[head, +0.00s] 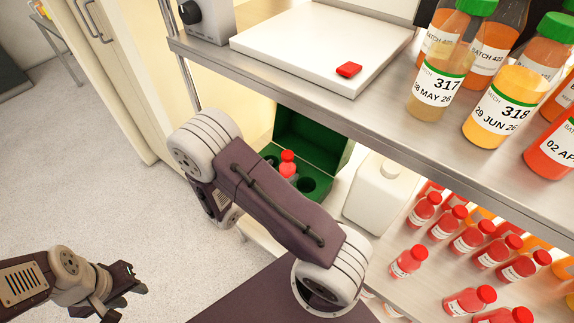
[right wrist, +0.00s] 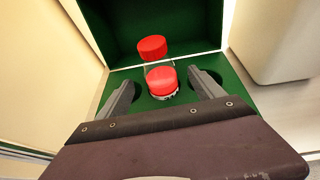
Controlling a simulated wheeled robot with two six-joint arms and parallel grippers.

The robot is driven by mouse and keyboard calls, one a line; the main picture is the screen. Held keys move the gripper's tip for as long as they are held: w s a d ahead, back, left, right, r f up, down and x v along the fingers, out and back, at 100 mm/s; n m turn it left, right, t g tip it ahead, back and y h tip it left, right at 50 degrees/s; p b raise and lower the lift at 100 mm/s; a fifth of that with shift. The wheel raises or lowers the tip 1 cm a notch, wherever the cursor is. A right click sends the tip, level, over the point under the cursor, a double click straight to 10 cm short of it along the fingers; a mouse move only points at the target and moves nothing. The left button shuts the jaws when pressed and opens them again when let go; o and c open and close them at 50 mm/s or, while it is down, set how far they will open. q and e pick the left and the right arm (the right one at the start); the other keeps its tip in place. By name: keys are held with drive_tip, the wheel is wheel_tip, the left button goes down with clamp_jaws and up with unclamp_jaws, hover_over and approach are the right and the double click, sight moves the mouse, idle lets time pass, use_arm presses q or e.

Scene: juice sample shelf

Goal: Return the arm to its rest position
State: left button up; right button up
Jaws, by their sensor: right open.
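My right arm reaches across the head view, its gripper mostly hidden behind its own links. In the right wrist view my right gripper (right wrist: 162,84) is open, with its fingers on either side of a red-capped bottle (right wrist: 152,47) of red juice. The bottle stands in the green case (right wrist: 200,35), and I cannot tell whether the fingers touch it. The bottle (head: 288,157) and open green case (head: 322,145) also show in the head view. My left gripper (head: 122,293) hangs over the floor at lower left, with no object visible in it.
A white jug (head: 378,195) stands beside the case. Several small red bottles (head: 470,237) fill the lower right.

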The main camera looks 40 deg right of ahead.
drive_tip(key=shift+s+a+r, duration=0.2)
drive_tip(key=shift+a, duration=0.25)
